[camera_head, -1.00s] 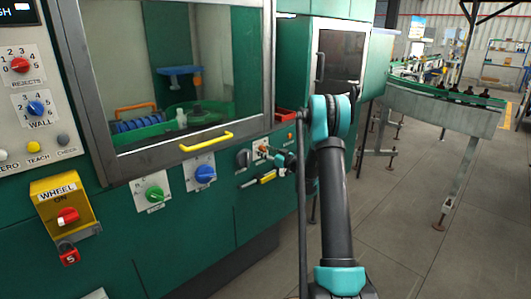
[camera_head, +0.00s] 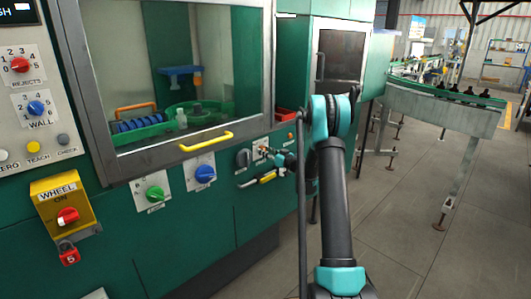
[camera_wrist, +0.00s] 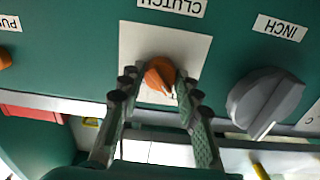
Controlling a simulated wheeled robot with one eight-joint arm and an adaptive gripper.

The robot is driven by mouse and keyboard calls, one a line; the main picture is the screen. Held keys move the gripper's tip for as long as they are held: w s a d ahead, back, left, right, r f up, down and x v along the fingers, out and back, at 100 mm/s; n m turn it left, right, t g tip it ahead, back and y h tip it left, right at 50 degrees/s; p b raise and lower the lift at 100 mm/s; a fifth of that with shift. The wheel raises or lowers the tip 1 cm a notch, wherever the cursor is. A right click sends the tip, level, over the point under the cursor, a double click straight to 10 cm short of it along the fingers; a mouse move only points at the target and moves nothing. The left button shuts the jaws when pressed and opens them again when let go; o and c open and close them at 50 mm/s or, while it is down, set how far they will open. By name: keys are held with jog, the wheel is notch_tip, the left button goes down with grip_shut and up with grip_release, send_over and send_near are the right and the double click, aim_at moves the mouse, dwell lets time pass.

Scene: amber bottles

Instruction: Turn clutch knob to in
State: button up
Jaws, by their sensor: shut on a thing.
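The clutch knob (camera_wrist: 160,78) is orange and sits on a white plate under the CLUTCH label, which reads upside down in the wrist view. My gripper (camera_wrist: 158,86) has one finger on each side of the knob and is shut on it. The knob's pointed end lies between the fingers, aimed toward the lower part of the wrist view. In the head view my gripper (camera_head: 279,156) reaches the white clutch plate (camera_head: 258,152) on the green machine front. The knob is small there and partly covered, and its setting marks cannot be read.
The grey INCH knob (camera_wrist: 265,102) is close beside the clutch plate. Blue (camera_head: 205,174) and green (camera_head: 155,194) knobs are farther left. A conveyor with bottles (camera_head: 453,91) stands at right; open floor lies before it.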

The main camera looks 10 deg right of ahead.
jog(key=shift+m, duration=8.6)
jog(key=o, duration=1.2)
jog(key=shift+c, duration=0.2)
jog(key=v, duration=1.2)
